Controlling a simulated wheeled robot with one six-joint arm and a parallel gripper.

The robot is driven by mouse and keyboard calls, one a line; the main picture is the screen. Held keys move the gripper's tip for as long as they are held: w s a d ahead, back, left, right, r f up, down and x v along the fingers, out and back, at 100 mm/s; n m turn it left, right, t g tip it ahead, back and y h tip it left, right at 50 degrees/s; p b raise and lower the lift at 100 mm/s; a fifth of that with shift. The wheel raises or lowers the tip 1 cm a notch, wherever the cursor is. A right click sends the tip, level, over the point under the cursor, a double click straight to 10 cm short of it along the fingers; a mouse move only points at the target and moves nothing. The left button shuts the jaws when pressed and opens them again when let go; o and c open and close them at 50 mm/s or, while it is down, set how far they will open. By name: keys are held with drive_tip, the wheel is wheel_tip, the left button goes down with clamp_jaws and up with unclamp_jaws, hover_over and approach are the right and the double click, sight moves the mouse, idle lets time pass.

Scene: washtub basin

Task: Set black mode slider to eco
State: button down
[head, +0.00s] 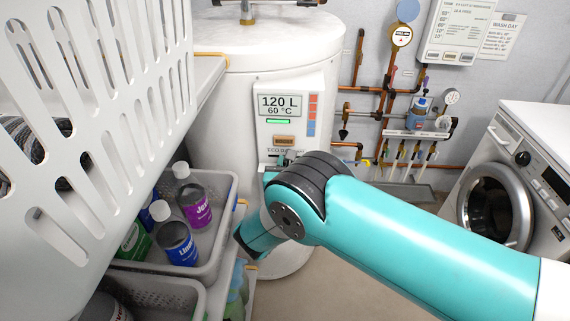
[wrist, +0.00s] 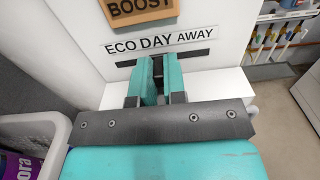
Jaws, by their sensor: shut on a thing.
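The black mode slider (wrist: 158,66) is in the wrist view, between my fingertips, below the word DAY. Its dark slot (wrist: 196,54) runs left and right under the printed ECO DAY AWAY label (wrist: 122,48), with ECO at the left end. My gripper (wrist: 160,72) is shut on the slider, with a teal finger on each side. The fingers hide much of the slider and the middle of the slot. In the head view the slider is hidden behind my arm, low on the white tank's control panel (head: 267,128).
A BOOST button (wrist: 140,8) is above the label. The white tank (head: 270,55) stands behind my arm. A grey crate of bottles (head: 222,235) and a slotted white basket (head: 140,90) crowd the left. A washing machine (head: 530,130) is at right.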

sight(272, 155)
drive_tip(key=a+b, duration=0.3)
drive_tip(key=shift+a+f, duration=0.1)
drive_tip(key=shift+f, duration=0.1)
drive_tip(key=shift+a+r, duration=0.25)
drive_tip(key=shift+a, duration=0.1)
drive_tip(key=c, duration=1.2)
unclamp_jaws()
drive_tip(key=shift+a, duration=0.1)
drive_tip(key=shift+o, duration=0.2)
